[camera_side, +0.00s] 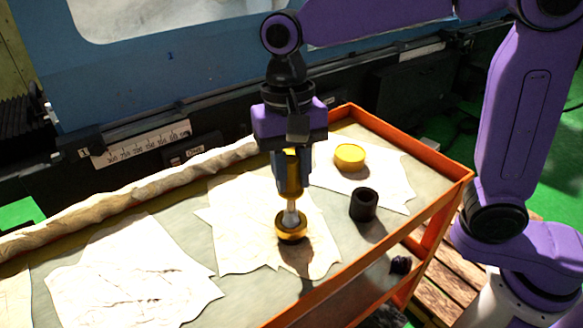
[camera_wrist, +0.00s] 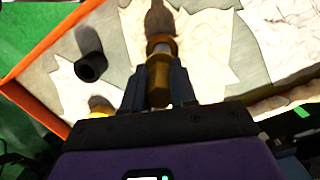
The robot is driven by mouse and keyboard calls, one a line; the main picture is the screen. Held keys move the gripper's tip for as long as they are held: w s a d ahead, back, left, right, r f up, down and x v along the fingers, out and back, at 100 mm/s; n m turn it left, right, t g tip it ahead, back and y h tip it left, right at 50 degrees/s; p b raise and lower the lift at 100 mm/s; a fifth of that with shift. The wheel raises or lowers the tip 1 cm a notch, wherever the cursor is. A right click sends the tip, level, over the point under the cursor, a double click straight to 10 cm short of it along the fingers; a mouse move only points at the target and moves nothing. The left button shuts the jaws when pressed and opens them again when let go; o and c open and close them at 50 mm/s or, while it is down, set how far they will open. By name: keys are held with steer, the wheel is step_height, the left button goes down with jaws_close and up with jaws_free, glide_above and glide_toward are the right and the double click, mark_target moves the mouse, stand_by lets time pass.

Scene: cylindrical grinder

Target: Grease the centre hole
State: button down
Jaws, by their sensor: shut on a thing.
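My gripper (camera_side: 291,178) points down over the trolley, shut on a golden-brown handle (camera_side: 291,172). In the wrist view the handle (camera_wrist: 159,88) stands between the two fingers (camera_wrist: 158,85). A pale metallic shaft (camera_side: 291,213) runs down from it to a round, golden, dish-like piece (camera_side: 292,232) above or on a white sheet. I cannot tell whether this piece belongs to the held tool or is a separate pot. A yellow round tin (camera_side: 350,157) sits on another sheet behind to the right. I cannot make out a centre hole in either view.
A black hollow cylinder (camera_side: 363,204) stands right of my gripper. White sheets (camera_side: 135,275) lie on the trolley top, which has an orange rim (camera_side: 433,205). A rolled cloth (camera_side: 130,202) runs along its back edge. The blue machine (camera_side: 200,75) stands behind.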

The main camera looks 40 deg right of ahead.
steer(key=shift+s+f, duration=0.15)
steer(key=shift+s, duration=0.2)
stand_by(0.3)
steer(key=shift+w, duration=0.15)
steer(key=shift+w, duration=0.5)
steer(key=shift+s, duration=0.15)
steer(key=shift+s, duration=0.5)
steer(key=shift+w, duration=0.25)
steer(key=shift+w, duration=0.4)
steer(key=shift+s, duration=0.15)
steer(key=shift+s, duration=0.45)
